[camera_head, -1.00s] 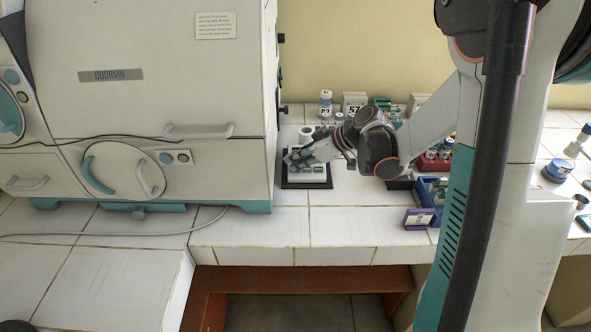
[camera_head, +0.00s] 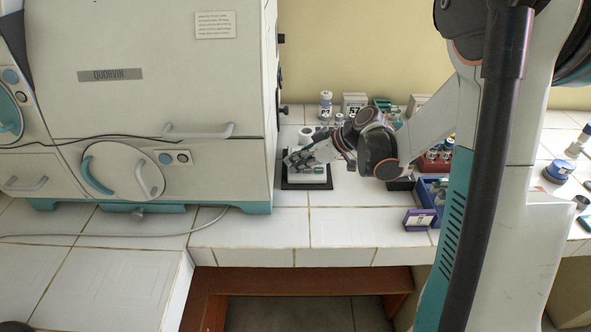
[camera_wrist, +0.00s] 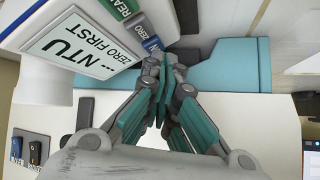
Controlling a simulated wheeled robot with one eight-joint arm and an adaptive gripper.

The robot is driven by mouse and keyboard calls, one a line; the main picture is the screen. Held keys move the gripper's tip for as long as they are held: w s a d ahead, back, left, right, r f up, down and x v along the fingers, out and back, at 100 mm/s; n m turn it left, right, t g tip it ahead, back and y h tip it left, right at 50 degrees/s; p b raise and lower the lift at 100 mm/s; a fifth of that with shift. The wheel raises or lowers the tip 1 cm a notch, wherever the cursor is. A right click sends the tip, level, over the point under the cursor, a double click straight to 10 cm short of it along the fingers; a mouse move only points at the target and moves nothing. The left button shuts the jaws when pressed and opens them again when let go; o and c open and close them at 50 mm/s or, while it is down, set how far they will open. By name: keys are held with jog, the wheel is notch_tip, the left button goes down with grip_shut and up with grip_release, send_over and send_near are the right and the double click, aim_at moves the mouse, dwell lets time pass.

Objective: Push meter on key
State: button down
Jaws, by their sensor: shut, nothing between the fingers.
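The white meter (camera_head: 312,177) stands on a black mat (camera_head: 291,186) to the right of the big incubator. The wrist view shows its lit display (camera_wrist: 76,46), which reads "--- NTU" and "ZERO FIRST". Beside the display is a row of keys: a green READ key (camera_wrist: 120,7), a grey ZERO key (camera_wrist: 137,24) and a blue key (camera_wrist: 152,44), whose label is partly hidden. My gripper (camera_wrist: 165,64) is shut and empty, with its fingertips right by the blue key. I cannot tell whether they touch it. In the head view my gripper (camera_head: 293,160) is over the meter.
The incubator (camera_head: 180,75) rises close on the left. Behind are a capped bottle (camera_head: 325,101) and a box marked 52 (camera_head: 354,103). To the right are a blue rack (camera_head: 427,192) and a purple-framed display (camera_head: 419,220). The counter in front of the mat is clear.

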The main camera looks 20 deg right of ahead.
jog(key=shift+s+r, duration=0.15)
jog(key=shift+r, duration=0.25)
jog(key=shift+a, duration=0.1)
jog(key=s+r+p, duration=0.1)
jog(key=r+p, duration=0.1)
jog(key=r, duration=0.1)
jog(key=s+r+p, duration=0.1)
jog(key=r+p, duration=0.1)
jog(key=shift+s+a+r, duration=0.15)
jog(key=shift+s+a, duration=0.15)
jog(key=shift+a, duration=0.1)
